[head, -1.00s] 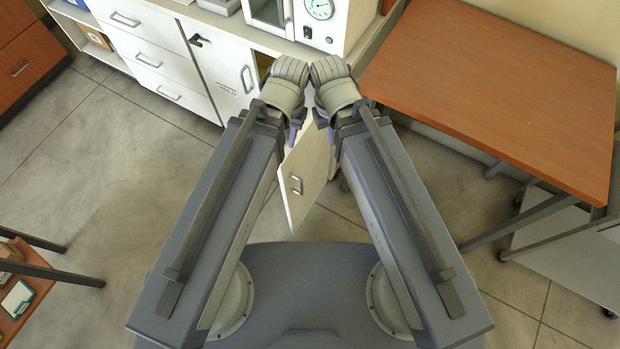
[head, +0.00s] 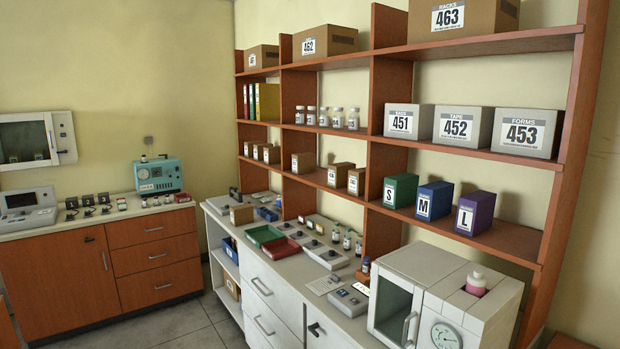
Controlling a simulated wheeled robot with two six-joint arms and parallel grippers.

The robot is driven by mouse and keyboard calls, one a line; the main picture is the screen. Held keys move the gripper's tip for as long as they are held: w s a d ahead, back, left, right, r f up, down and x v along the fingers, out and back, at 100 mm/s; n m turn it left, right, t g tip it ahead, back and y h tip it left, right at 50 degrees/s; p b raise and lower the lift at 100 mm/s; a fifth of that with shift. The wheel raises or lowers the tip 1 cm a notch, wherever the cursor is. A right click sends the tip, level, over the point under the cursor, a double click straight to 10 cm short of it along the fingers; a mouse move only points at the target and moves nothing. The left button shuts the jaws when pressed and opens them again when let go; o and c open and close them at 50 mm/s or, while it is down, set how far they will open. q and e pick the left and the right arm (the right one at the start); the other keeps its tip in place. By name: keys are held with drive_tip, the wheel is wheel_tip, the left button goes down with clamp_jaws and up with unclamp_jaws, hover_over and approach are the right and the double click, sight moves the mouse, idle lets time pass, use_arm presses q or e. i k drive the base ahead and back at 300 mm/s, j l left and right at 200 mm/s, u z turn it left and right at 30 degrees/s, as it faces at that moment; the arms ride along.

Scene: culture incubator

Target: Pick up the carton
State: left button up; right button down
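Several boxes in the head view could be the carton; I cannot tell which. Brown boxes labelled 462 (head: 325,42) and 463 (head: 462,18) stand on the top shelf, with a smaller brown box (head: 262,57) to their left. Small brown boxes (head: 340,176) stand on a lower shelf, and another (head: 242,214) is on the white counter. Grey boxes 451 (head: 408,122), 452 (head: 463,128) and 453 (head: 526,133) stand on the middle shelf at right. Neither of my grippers is in view.
An incubator with a glass door (head: 394,309) and a gauge stands on the white counter, a pink bottle (head: 475,284) on it. Green (head: 400,190), blue (head: 434,200) and purple (head: 474,213) boxes share a shelf. Green (head: 265,235) and red (head: 286,249) trays lie on the counter.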

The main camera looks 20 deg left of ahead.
sight(305, 163)
drive_tip(key=u, duration=1.85)
drive_tip(key=i, duration=4.05)
drive_tip(key=i+j+z, duration=0.2)
drive_tip(key=i, duration=0.3)
drive_tip(key=z, duration=1.85)
